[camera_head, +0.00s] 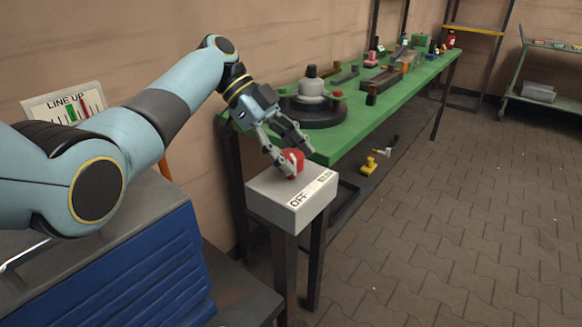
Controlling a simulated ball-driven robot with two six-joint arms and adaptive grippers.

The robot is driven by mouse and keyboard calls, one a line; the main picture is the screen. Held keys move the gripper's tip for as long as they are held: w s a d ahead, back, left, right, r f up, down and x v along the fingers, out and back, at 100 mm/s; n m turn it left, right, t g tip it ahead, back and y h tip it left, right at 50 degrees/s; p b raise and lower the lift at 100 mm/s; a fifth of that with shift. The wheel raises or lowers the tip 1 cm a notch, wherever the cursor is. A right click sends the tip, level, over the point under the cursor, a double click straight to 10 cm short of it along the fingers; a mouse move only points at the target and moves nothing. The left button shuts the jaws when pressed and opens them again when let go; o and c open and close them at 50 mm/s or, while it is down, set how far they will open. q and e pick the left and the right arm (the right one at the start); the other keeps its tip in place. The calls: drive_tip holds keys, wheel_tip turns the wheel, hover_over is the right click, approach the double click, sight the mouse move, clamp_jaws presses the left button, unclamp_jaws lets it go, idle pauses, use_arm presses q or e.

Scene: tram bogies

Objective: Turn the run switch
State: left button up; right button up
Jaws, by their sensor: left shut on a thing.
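The run switch is a red knob (293,159) on top of a pale grey box (268,202). The box carries a label with "OFF" at its left end and green lettering at its right end, too small to read. My left gripper (292,166) reaches down from above and is shut on the red knob, with a finger on either side. The fingers hide part of the knob, so I cannot tell which way it points. My right gripper is not in view.
A green workbench (345,137) with several parts runs along the wall behind the box. A blue ribbed cabinet (125,275) stands at the lower left, near a "LINE UP" sign (68,106). A trolley (545,85) stands far right. The paved floor (470,210) at right is mostly clear.

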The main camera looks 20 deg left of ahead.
use_arm(q)
drive_tip(key=shift+f+m+g+b, duration=0.1)
drive_tip(key=shift+m+g+b, duration=0.3)
drive_tip(key=shift+m+b, duration=0.15)
drive_tip(key=o, duration=1.2)
drive_tip(key=shift+w+a+r, duration=0.1)
drive_tip(key=shift+a+r, duration=0.15)
drive_tip(key=shift+r, duration=0.1)
drive_tip(key=w+a, duration=0.3)
drive_tip(key=a, duration=0.9)
drive_tip(key=shift+w+r, duration=0.15)
